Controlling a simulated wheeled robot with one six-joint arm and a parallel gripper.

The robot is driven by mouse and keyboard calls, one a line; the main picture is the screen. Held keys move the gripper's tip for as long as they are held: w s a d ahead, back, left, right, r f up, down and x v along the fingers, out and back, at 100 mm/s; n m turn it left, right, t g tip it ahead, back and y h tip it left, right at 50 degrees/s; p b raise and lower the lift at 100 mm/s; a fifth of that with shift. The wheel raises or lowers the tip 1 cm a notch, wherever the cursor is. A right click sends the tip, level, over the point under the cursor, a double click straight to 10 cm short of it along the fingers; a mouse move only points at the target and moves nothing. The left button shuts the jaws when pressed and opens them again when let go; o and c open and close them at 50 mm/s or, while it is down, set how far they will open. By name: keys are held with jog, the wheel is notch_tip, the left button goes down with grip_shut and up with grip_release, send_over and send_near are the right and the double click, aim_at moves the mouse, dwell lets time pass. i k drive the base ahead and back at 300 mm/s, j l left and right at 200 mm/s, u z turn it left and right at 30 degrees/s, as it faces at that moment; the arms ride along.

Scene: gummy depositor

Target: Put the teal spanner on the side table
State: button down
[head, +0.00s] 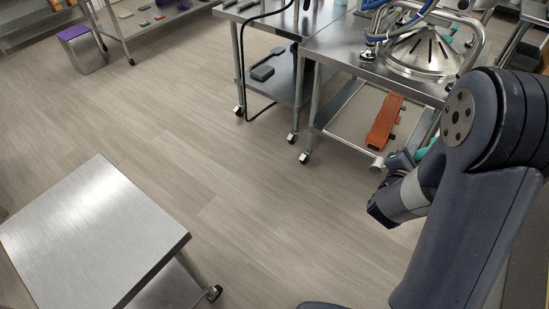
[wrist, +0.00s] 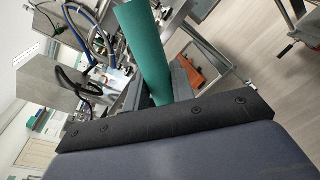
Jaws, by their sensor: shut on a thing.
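The teal spanner (wrist: 145,50) is in my gripper (wrist: 165,95). In the wrist view it sticks out lengthwise from between the fingers, and its lower end is hidden. In the head view a teal patch (head: 424,149), likely part of the spanner, shows just left of my arm, which hides the rest. A low steel table (head: 90,232), likely the side table, stands at the lower left of the head view. Its visible top is bare, and my gripper is well to the right of it.
A steel workbench (head: 340,45) on casters carries a machine with a steel cone (head: 425,52) and blue hoses. An orange-brown object (head: 385,122) lies on its lower shelf. Open floor (head: 215,165) lies between workbench and low table.

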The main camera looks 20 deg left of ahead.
aim_at(108, 214)
jog(key=j+u, duration=0.15)
jog(key=u, duration=2.9)
jog(key=i+l+u, duration=0.2)
jog(key=i+l, duration=0.5)
jog(key=l, duration=0.1)
